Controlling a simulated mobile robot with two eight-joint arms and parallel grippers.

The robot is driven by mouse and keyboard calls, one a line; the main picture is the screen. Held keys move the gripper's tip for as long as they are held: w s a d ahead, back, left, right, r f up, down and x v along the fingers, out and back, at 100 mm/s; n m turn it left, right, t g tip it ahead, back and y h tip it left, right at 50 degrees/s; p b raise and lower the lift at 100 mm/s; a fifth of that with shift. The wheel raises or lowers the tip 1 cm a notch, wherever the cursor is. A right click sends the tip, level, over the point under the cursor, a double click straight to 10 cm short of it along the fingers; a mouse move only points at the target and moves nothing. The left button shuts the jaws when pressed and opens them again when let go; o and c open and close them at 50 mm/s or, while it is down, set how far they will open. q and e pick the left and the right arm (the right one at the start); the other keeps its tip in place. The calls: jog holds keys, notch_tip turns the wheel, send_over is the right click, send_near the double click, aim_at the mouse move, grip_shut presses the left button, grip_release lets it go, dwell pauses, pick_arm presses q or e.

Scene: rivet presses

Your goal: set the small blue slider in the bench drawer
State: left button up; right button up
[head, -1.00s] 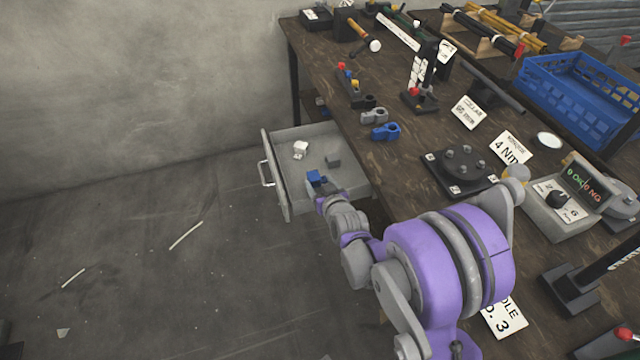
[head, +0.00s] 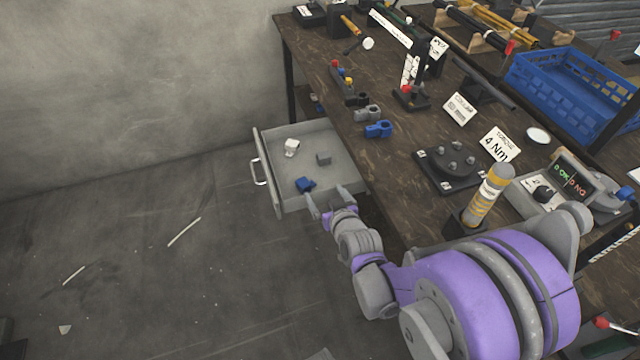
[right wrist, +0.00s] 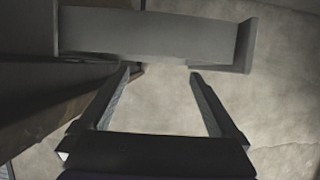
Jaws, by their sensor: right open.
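The small blue slider (head: 305,184) lies on the floor of the open bench drawer (head: 349,151), near the wall closest to my right arm. A small grey block (head: 323,159) and a white piece (head: 291,147) also lie in the drawer. My right gripper (head: 326,194) is open and empty at the drawer's near side wall, just apart from the slider. In the right wrist view the open fingers (right wrist: 160,73) point toward the drawer wall (right wrist: 150,38), with nothing between them; the slider is hidden there. My left gripper is not in view.
On the bench above the drawer lie another blue piece (head: 379,129), a grey one (head: 367,113) and a black one. A dark round fixture (head: 450,165), a striped cylinder (head: 490,195) and a blue crate (head: 570,90) stand farther right. Floor left of the drawer is mostly clear.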

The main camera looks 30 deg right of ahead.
jog(key=s+a+n+g+y, duration=0.1)
jog(key=s+a+g, duration=0.3)
jog(key=s, duration=0.6)
jog(key=s+a+n+g+y, duration=0.1)
jog(key=s+a+g, duration=0.3)
jog(key=s+a, duration=0.4)
jog(key=s+y, duration=0.1)
jog(key=s, duration=0.2)
jog(key=shift+a+r+n, duration=0.25)
jog(key=shift+a+n, duration=0.05)
jog(key=shift+a, duration=0.1)
jog(key=shift+s, duration=0.1)
